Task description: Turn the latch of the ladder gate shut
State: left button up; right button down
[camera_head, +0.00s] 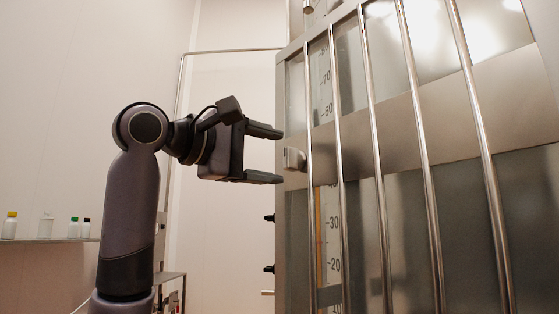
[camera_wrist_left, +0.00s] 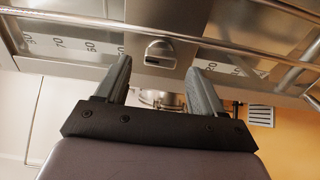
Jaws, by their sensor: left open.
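The ladder gate (camera_head: 421,122) stands on the right in the head view, with steel vertical bars and a broad horizontal plate. The latch (camera_head: 294,158) is a small metal knob at the left end of this plate. My left gripper (camera_head: 280,157) is open and empty, its two fingers one above the other, with the tips just left of the latch. In the left wrist view the latch (camera_wrist_left: 160,52) shows ahead, between the lines of the two fingers of my left gripper (camera_wrist_left: 162,72). It does not appear to be touched. My right gripper is not in view.
A marked level scale (camera_head: 333,222) shows behind the bars. Small dark fittings (camera_head: 269,217) stick out on the panel's left side, below the gripper. A wall shelf (camera_head: 40,240) with several small bottles is at the far left.

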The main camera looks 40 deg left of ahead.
pick_arm(q)
jog(key=v, duration=0.4)
jog(key=shift+s, duration=0.15)
dwell(0.4)
